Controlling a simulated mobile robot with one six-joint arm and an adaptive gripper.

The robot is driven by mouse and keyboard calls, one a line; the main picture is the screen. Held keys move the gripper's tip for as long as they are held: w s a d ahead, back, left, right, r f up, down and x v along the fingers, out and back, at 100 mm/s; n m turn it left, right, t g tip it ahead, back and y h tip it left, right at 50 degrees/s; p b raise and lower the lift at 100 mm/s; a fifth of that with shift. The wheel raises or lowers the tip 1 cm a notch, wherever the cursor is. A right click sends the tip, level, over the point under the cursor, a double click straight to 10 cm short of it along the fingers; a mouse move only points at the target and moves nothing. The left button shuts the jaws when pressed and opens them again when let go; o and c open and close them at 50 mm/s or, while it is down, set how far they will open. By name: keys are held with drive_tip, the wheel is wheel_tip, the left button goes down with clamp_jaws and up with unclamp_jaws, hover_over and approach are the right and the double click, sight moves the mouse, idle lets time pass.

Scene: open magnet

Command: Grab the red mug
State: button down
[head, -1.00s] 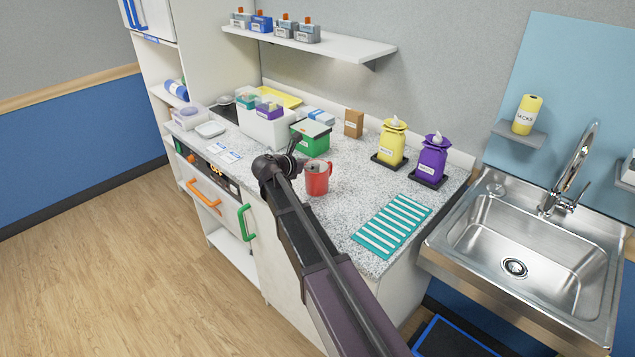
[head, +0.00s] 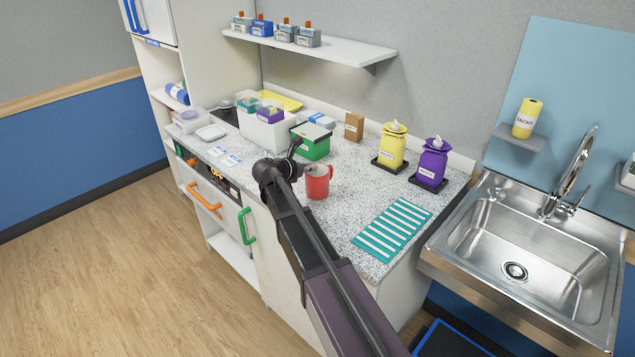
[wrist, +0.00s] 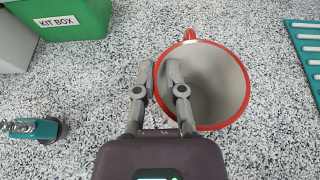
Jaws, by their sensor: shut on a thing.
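The red mug (head: 319,187) stands upright on the speckled counter, with its handle to the right in the head view. In the wrist view I look down into the mug (wrist: 228,88), which has a pale inside and a red rim; its handle is at the far side. My gripper (wrist: 160,70) is at the mug's left rim. One finger is outside the wall and the other is over the opening, shut on the rim. In the head view my gripper (head: 297,152) is beside the mug and partly hidden by my own arm.
A green kit box (head: 312,146) stands behind the mug. Yellow (head: 391,148) and purple (head: 431,163) containers stand at the back right. A teal striped mat (head: 393,228) lies to the right, before the sink (head: 525,245). A small teal item (wrist: 32,129) lies left of my gripper.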

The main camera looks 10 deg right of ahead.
drive_tip(key=shift+r, duration=0.15)
drive_tip(key=s+r+p, duration=0.2)
drive_tip(key=s, duration=0.6)
drive_tip(key=s+d+r+p, duration=0.1)
drive_tip(key=s+r+p, duration=0.1)
drive_tip(key=s, duration=0.6)
drive_tip(key=shift+d+r+p, duration=0.25)
drive_tip(key=shift+r+p, duration=0.1)
drive_tip(key=shift+p, duration=0.15)
